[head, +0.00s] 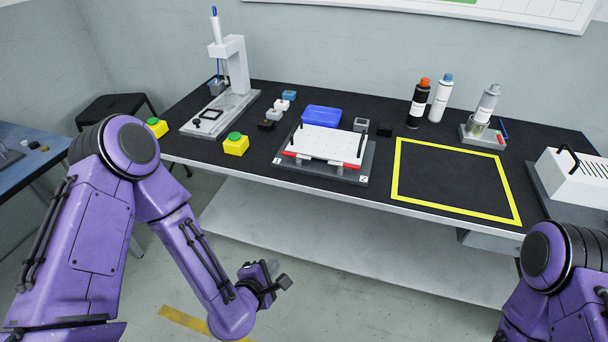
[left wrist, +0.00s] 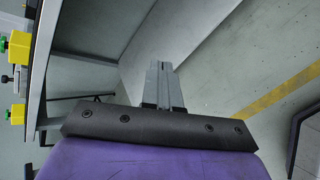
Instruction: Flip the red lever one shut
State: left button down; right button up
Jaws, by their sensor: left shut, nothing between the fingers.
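The fixture (head: 270,163) is a dark base plate with a white plate (head: 328,141) on top, near the front edge of the bench. A red lever part shows at its front left (head: 291,154) and another red part at its front right (head: 350,166); both look low and flat. Small white labels sit at the base's front corners, too small to read surely. Black bars rise at both ends of the white plate. My left gripper (head: 282,281) is shut and empty, below and in front of the bench; its closed fingers show in the left wrist view (left wrist: 163,86). My right gripper is out of view.
Yellow boxes with green buttons (head: 236,145) stand left of the fixture, with a press (head: 231,65) behind. A blue bin (head: 321,115) lies behind the fixture. Bottles (head: 418,105) stand at the back right. The yellow-framed area (head: 455,180) is clear.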

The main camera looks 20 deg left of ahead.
aim_at(307, 159)
pick_arm(q)
jog(key=w+d+r+n+t+b, duration=0.1)
jog(key=w+r+n+t, duration=0.5)
jog(key=w+r+n, duration=0.3)
notch_tip(307, 159, up, 6)
jog(key=n, duration=0.3)
jog(key=shift+d+f+n+b, duration=0.25)
jog(key=shift+n+b, duration=0.05)
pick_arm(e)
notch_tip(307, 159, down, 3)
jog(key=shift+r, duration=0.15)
pick_arm(q)
jog(key=w, duration=0.4)
jog(key=w+p, duration=0.1)
jog(key=w, duration=0.4)
jog(key=w+p, duration=0.1)
jog(key=w, duration=0.4)
jog(key=shift+d, duration=0.25)
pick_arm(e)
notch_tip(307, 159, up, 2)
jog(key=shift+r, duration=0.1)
